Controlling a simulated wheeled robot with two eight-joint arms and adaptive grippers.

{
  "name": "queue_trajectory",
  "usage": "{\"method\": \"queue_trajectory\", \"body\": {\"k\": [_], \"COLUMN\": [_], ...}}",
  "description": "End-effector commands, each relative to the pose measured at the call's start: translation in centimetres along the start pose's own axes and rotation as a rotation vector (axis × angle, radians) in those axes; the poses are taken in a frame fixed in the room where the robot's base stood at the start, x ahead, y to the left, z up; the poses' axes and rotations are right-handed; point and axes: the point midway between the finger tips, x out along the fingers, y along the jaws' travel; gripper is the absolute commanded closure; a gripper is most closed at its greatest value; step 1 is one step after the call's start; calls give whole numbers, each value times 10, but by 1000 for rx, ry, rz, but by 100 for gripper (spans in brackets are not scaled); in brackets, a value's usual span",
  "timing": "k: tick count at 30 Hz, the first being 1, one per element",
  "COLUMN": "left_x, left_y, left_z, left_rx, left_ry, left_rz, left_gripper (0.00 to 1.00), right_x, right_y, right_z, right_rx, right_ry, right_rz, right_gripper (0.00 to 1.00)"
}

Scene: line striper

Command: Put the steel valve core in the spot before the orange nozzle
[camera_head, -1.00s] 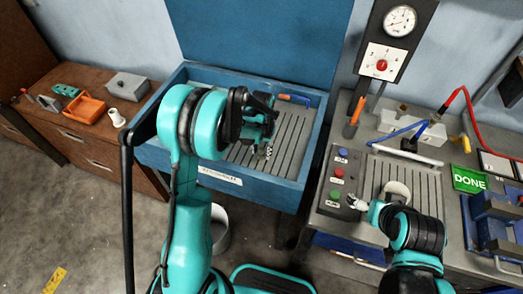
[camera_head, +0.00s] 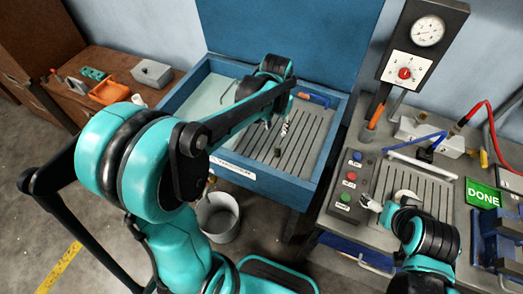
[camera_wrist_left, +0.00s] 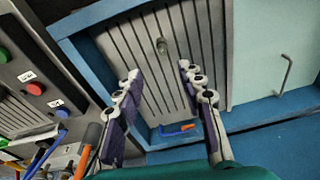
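A small metallic cylinder, which looks like the steel valve core (camera_wrist_left: 162,47), stands on the ribbed floor of the blue bin in the left wrist view; it also shows small in the head view (camera_head: 277,152). My left gripper (camera_wrist_left: 158,72) is open and empty above the bin, with the cylinder beyond the gap between its fingertips. It hangs over the ribbed floor in the head view (camera_head: 277,126). An orange part, probably the orange nozzle (camera_head: 375,116), stands upright at the back left of the grey bench. My right gripper (camera_head: 372,204) is low over that bench; its fingers are too small to judge.
The blue bin (camera_head: 250,181) has raised walls, and a blue-and-orange tool (camera_wrist_left: 178,130) lies inside. A button box (camera_head: 348,178), gauge panel (camera_head: 409,68) and green DONE sign (camera_head: 483,194) are at the bench. A bucket (camera_head: 217,217) stands on the floor.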

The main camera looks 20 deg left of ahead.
Motion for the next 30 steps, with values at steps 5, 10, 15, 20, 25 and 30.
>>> {"method": "queue_trajectory", "body": {"k": [5, 10, 15, 20, 25, 30], "left_x": [-47, -68, -70, -67, -66, -66], "left_y": [8, 16, 22, 24, 24, 24], "left_z": [52, 100, 136, 152, 154, 154], "left_rx": [-43, -85, -119, -134, -139, -139], "left_ry": [153, 298, 415, 473, 488, 487], "left_rz": [-18, -28, -32, -32, -32, -32], "left_gripper": [61, 61, 61, 61, 61, 61], "right_x": [0, 0, 0, 0, 0, 0], "right_y": [0, 0, 0, 0, 0, 0], "right_z": [0, 0, 0, 0, 0, 0], "right_rx": [0, 0, 0, 0, 0, 0], "right_ry": [0, 0, 0, 0, 0, 0], "right_rz": [0, 0, 0, 0, 0, 0], "right_gripper": [10, 10, 10, 10, 10, 10]}}
